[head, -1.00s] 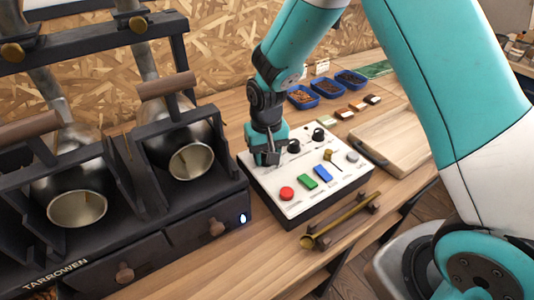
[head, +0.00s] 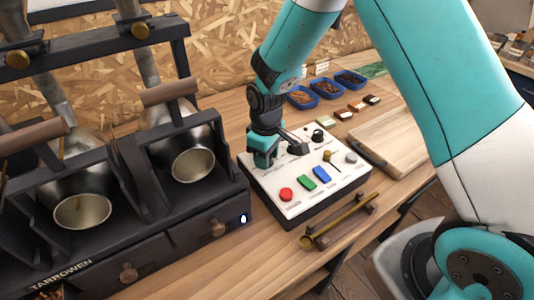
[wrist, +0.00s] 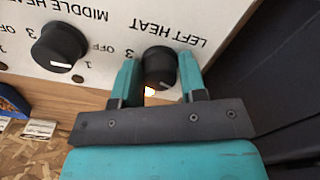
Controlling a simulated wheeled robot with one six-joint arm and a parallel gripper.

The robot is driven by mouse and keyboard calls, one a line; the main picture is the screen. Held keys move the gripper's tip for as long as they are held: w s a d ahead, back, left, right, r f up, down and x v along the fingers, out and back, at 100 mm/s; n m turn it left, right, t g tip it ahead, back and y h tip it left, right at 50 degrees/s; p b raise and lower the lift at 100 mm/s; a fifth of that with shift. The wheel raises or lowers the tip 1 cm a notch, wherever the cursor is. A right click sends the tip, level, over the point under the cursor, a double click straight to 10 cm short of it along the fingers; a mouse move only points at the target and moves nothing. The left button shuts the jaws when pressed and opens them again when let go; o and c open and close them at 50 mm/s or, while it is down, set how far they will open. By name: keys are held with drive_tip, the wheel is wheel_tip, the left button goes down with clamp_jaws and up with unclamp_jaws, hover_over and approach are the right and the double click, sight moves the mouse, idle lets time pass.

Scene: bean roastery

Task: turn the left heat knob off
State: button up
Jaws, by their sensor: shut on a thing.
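The left heat knob (wrist: 159,67) is a round black knob on the white control panel (wrist: 110,20), by the upside-down LEFT HEAT label in the wrist view. My gripper (wrist: 160,76) has one teal finger on each side of it and is shut on it. A small bright orange-white spot shows at the knob's lower edge; I cannot read the knob's setting. In the head view my gripper (head: 264,155) is over the panel's far left corner and hides the knob.
The middle heat knob (wrist: 59,46) is close beside my gripper. The panel also carries a red button (head: 286,194), green (head: 307,182) and blue (head: 322,174) switches. The dark roaster (head: 190,225) stands close on the left. A brass scoop (head: 340,220) lies in front.

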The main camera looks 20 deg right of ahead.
drive_tip(key=shift+n, duration=1.7)
drive_tip(key=o, duration=0.9)
wheel_tip(320, 180, up, 18)
drive_tip(key=shift+f, duration=0.25)
